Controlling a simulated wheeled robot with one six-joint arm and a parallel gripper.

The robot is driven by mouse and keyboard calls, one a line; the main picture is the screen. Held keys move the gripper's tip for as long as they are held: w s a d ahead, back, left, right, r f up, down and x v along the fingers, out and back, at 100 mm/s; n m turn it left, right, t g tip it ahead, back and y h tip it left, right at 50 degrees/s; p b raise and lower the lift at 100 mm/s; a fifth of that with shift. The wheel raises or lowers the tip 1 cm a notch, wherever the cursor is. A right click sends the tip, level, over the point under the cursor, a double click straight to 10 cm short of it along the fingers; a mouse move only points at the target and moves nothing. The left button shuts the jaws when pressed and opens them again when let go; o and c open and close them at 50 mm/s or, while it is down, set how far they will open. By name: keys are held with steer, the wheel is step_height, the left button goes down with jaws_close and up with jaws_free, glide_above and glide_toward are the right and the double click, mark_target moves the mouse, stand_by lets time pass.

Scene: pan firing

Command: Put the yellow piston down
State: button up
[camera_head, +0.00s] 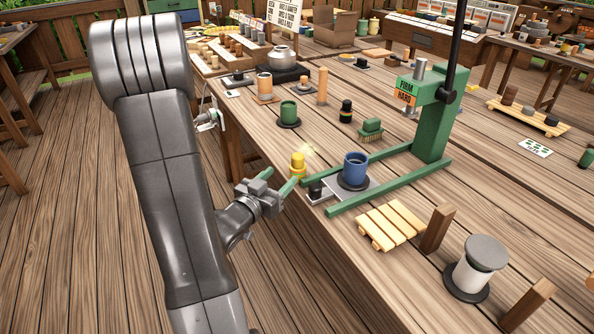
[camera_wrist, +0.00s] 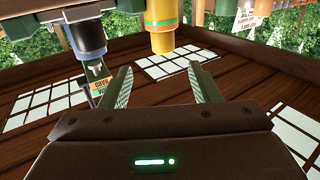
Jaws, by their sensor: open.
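The yellow piston (camera_head: 298,166) stands upright on the wooden table (camera_head: 330,240), close to its left edge and left of the blue cup (camera_head: 355,169). My gripper (camera_head: 281,181) is just off the table edge, in front of and to the left of the piston. In the wrist view, which looks upside down, the fingers of my gripper (camera_wrist: 163,85) are spread with nothing between them. The yellow piston (camera_wrist: 160,24) shows beyond the fingertips, apart from them, with a green band and an orange band.
The green press (camera_head: 432,125), with FIRM and HARD labels, stands right of the piston. A small black-topped piece (camera_head: 315,190) sits close to it. A slatted wooden rack (camera_head: 391,225) lies nearer. A green cup (camera_head: 289,112) and brush (camera_head: 371,128) stand farther back. The floor left is clear.

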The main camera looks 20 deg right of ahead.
mark_target(295, 163)
steer(key=x, duration=0.5)
steer(key=shift+w+d, duration=0.15)
steer(key=shift+d, duration=0.05)
steer(key=shift+w+f+p+x, duration=0.15)
steer(key=shift+p+x, duration=0.15)
steer(key=shift+x, duration=1)
steer(key=shift+w+f+p+x, duration=0.15)
steer(key=shift+p+x, duration=0.15)
steer(key=shift+x, duration=0.95)
steer(key=shift+a, duration=0.15)
jaws_close()
step_height(295, 163, up, 10)
steer(key=shift+p, duration=0.65)
steer(key=w+a+f+n+t+y+p, duration=0.2)
steer(key=w+a+f+t+y, duration=0.15)
steer(key=a, duration=0.35)
steer(key=w+a+f+n+t+y+p, duration=0.2)
steer(key=w+a+f+n, duration=0.15)
steer(key=a, duration=0.35)
steer(key=a+f+n+t+y+p, duration=0.1)
steer(key=a+f+n+y, duration=0.3)
steer(key=a, duration=0.4)
steer(key=a+f+n+t+y+p, duration=0.2)
steer(key=a+f+y, duration=0.35)
steer(key=a, duration=0.35)
steer(key=s+f, duration=0.5)
steer(key=shift+f, duration=0.15)
steer(key=shift+d+m+g, duration=0.15)
steer(key=shift+m+g, duration=0.1)
